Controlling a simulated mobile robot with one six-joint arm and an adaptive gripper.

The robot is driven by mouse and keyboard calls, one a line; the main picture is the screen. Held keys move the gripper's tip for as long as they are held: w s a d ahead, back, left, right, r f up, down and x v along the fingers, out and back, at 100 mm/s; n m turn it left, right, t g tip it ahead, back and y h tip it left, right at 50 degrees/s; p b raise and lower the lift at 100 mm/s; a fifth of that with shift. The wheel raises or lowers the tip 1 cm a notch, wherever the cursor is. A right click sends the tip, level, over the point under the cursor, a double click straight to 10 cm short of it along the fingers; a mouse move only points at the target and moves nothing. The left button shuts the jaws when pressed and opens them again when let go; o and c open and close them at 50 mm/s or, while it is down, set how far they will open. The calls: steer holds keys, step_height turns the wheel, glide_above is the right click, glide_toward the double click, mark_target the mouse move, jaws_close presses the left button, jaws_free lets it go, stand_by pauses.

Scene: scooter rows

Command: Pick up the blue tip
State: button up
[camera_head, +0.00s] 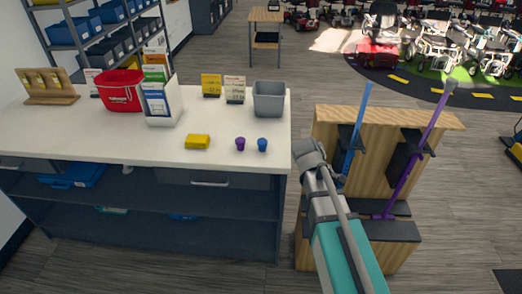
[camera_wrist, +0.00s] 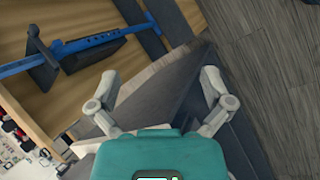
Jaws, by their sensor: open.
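The blue tip (camera_head: 262,145) is a small cup-like piece standing on the white counter (camera_head: 120,135), near its front right edge in the head view. A similar purple tip (camera_head: 240,144) stands just to its left, apart from it. My gripper (camera_wrist: 159,76) shows in the wrist view with its two grey fingers spread and nothing between them. The wrist view looks onto the wooden stand and the floor, and the blue tip is not in it. In the head view my arm reaches up beside the counter's right end; the fingers cannot be made out there.
A yellow block (camera_head: 197,142), a grey bin (camera_head: 268,99), a red basket (camera_head: 120,91) and a leaflet holder (camera_head: 161,103) stand on the counter. A wooden stand (camera_head: 385,115) holds a blue cane (camera_head: 357,130) and a purple cane (camera_head: 425,140) right of the counter.

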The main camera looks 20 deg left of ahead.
steer(key=a+n+t+b, duration=0.3)
steer(key=a+n, duration=0.3)
steer(key=a, duration=0.5)
steer(key=w+a+n+t+b, duration=0.1)
steer(key=a+n+t+b, duration=0.2)
steer(key=a+n, duration=0.3)
steer(key=w+a+f+n+t+h+b, duration=0.1)
steer(key=a+n+t+b, duration=0.2)
steer(key=a, duration=1.3)
steer(key=shift+w+a+n, duration=0.1)
steer(key=shift+a+n, duration=0.1)
steer(key=shift+n, duration=0.55)
steer(key=shift+w+a+n, duration=0.1)
steer(key=shift+a+n, duration=0.1)
steer(key=shift+n, duration=0.55)
steer(key=shift+d, duration=0.1)
